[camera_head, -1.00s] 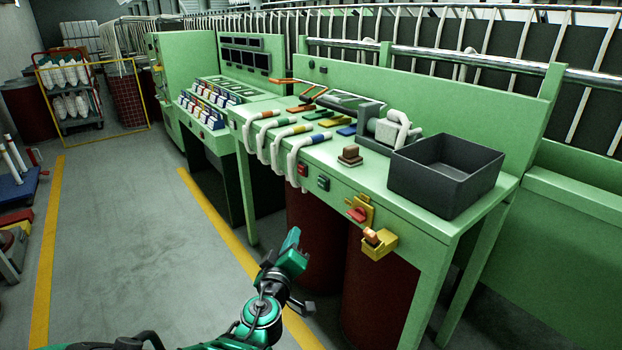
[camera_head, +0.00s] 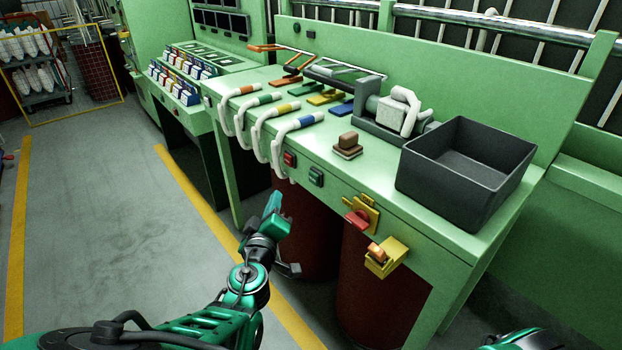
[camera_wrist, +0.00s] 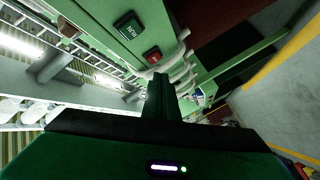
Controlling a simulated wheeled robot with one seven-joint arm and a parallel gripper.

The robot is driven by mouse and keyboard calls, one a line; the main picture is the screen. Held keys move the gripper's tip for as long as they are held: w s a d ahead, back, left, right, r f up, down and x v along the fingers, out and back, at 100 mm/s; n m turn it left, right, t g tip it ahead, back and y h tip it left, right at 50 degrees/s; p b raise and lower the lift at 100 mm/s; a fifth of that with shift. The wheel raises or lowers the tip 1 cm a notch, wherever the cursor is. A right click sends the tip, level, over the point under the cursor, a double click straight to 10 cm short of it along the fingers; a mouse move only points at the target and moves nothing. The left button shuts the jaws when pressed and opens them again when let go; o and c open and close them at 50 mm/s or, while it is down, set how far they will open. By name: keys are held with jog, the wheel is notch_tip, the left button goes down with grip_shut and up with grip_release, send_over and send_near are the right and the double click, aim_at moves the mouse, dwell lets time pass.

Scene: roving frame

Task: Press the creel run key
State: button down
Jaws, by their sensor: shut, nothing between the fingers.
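A green key (camera_head: 316,177) sits on the front edge of the green bench (camera_head: 400,208), right of a red key (camera_head: 290,158). In the wrist view the green key (camera_wrist: 129,26) shows in a dark housing, with white lettering too small to read surely, and the red key (camera_wrist: 153,56) is beside it. I take the green key to be the creel run key. My gripper (camera_head: 272,204) is shut and empty, in front of the bench, below and left of both keys and apart from them. Its closed fingers show in the wrist view (camera_wrist: 158,85).
White hose-like loops (camera_head: 262,140) hang over the bench edge left of the keys. A red switch on a yellow plate (camera_head: 357,217) and a yellow holder (camera_head: 384,262) jut out at right. Dark red drums (camera_head: 305,235) stand beneath. The floor at left (camera_head: 90,220) is clear.

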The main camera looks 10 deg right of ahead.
aim_at(315, 178)
jog(key=shift+w+d, duration=0.1)
jog(key=w+d, duration=0.4)
jog(key=d, duration=0.3)
jog(key=shift+w, duration=0.25)
jog(key=shift+d, duration=0.1)
dwell(1.9)
jog(key=shift+w+d, duration=0.25)
jog(key=shift+w+d, duration=0.25)
jog(key=shift+d, duration=0.1)
dwell(1.1)
jog(key=shift+s+a, duration=0.5)
jog(key=shift+a, duration=0.2)
